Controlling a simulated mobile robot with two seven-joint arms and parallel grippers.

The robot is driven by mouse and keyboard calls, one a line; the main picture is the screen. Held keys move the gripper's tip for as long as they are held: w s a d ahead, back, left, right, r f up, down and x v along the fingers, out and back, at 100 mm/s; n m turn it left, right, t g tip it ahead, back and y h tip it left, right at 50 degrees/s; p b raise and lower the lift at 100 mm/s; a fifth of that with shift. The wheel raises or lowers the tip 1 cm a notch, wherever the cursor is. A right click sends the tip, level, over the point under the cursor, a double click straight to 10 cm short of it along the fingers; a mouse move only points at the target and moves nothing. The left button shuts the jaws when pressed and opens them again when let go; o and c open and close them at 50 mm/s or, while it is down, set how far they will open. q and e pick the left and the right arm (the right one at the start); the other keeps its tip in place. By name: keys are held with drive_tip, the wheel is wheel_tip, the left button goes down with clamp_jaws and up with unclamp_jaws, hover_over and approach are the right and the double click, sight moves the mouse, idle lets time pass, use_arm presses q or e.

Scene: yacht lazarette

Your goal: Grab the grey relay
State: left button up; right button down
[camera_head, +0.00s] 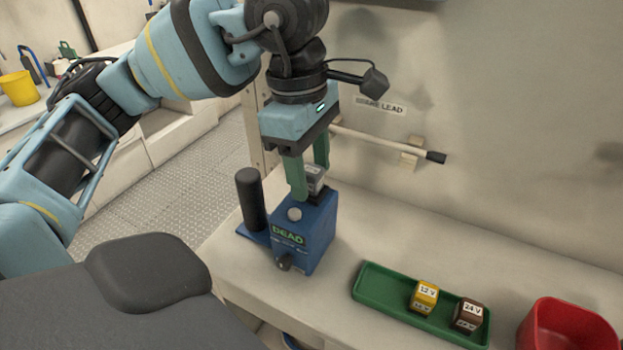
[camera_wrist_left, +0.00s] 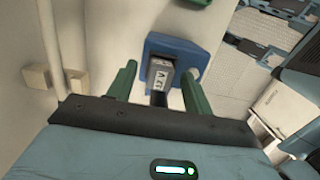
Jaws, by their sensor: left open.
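The grey relay (camera_head: 314,178) sits in the top of a blue box labelled DEAD (camera_head: 304,236) on the bench. My left gripper (camera_head: 308,180) is above the box, pointing down, with its green fingers on either side of the relay. In the left wrist view, the grey relay (camera_wrist_left: 162,76) with a white label stands between the two open fingers (camera_wrist_left: 158,82), and gaps show on both sides. The blue box (camera_wrist_left: 187,47) lies beyond it. In the head view, a finger hides part of the relay. My right gripper is not in view.
A green tray (camera_head: 380,288) to the right holds a yellow 12 V relay (camera_head: 424,297) and a brown 24 V relay (camera_head: 469,315). A red bin (camera_head: 567,327) stands at the bottom right. A black cylinder (camera_head: 251,199) stands left of the box. A rod (camera_head: 385,144) is on the wall.

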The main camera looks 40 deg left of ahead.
sight(314, 171)
use_arm(q)
drive_tip(key=c, duration=1.1)
drive_tip(key=shift+o, duration=0.2)
drive_tip(key=shift+r, duration=0.1)
drive_tip(key=shift+r, duration=0.8)
wheel_tip(314, 171, up, 2)
drive_tip(key=shift+r, duration=0.1)
drive_tip(key=s+r+b, duration=0.1)
drive_tip(key=s, duration=1.5)
drive_tip(key=shift+d, duration=0.25)
